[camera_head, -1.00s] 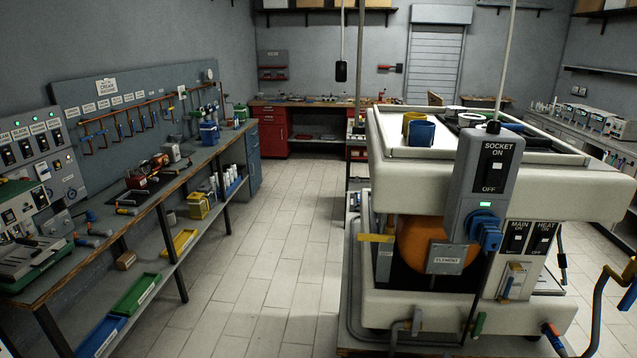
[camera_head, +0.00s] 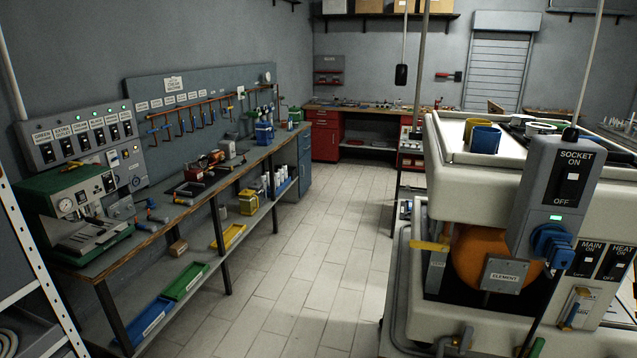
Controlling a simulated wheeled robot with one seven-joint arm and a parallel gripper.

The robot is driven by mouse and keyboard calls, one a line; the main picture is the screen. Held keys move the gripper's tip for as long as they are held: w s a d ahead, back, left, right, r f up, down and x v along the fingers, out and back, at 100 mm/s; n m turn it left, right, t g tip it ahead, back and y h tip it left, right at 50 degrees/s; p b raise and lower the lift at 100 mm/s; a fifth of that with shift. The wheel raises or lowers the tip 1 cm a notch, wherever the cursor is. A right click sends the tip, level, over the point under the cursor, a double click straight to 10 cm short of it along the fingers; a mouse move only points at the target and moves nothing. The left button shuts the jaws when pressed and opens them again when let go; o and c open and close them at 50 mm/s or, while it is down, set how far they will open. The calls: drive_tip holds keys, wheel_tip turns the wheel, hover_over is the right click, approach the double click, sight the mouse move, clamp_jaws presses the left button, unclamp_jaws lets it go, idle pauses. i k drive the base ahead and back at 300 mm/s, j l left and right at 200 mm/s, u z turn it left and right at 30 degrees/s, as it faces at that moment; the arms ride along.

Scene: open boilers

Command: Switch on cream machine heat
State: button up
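The cream-coloured machine (camera_head: 480,190) stands at the right, cut off by the picture's right edge. Its HEAT switch (camera_head: 616,264) is a black rocker on the low front panel near that edge. The MAIN switch (camera_head: 586,261) sits just left of it. Above them, a grey box carries the black SOCKET switch (camera_head: 572,186), marked ON at the top and OFF at the bottom. A small green light (camera_head: 555,217) glows on the box, above a blue plug (camera_head: 553,245). The rocker positions are too small to tell. My gripper is not in view.
A long workbench (camera_head: 240,172) with tools runs along the left wall. A green machine (camera_head: 70,205) and a row of labelled switches (camera_head: 85,138) are at its near end. A white perforated upright (camera_head: 35,265) stands at the near left. The tiled floor (camera_head: 310,250) between is clear.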

sight(616, 268)
drive_tip(key=z, duration=1.5)
